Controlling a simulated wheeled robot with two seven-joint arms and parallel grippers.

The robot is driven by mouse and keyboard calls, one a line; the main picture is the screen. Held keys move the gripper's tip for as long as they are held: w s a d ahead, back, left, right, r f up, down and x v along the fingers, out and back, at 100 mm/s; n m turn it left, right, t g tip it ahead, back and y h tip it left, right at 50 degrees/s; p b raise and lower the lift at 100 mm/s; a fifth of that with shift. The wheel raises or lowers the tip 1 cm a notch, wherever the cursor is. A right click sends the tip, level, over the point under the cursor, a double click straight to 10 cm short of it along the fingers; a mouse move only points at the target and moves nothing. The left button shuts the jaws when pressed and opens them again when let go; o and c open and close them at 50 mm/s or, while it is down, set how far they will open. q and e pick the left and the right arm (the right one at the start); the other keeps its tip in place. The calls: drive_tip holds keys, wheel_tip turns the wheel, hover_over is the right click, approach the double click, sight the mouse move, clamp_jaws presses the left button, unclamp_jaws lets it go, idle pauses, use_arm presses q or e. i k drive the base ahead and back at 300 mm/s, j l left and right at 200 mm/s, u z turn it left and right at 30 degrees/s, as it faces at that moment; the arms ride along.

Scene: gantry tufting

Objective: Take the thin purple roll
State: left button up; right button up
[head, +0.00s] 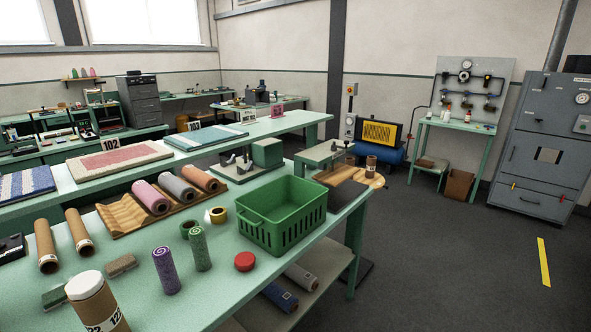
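A thin purple roll (166,272) with a speckled side and a spiral top stands upright on the green table (215,305), near its front. A similar green roll (200,250) stands upright just to its right, a little apart. A thicker pink-purple roll (150,197) lies on a wavy wooden rack (122,216) behind, beside a grey roll (178,188) and a brown-orange one (201,179). Neither of my grippers shows in the head view.
Brush-like blocks (120,265) and a large labelled cardboard tube (97,303) are left of the purple roll.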

sight(161, 257)
drive_tip(key=k+j+z, duration=0.1)
drive_tip(key=j+z, duration=0.15)
drive_tip(key=k+j+z, duration=0.1)
drive_tip(key=j+z, duration=0.15)
drive_tip(key=j, duration=0.15)
drive_tip(key=k+j+z, duration=0.25)
drive_tip(key=i+j, duration=0.05)
drive_tip(key=i, duration=0.05)
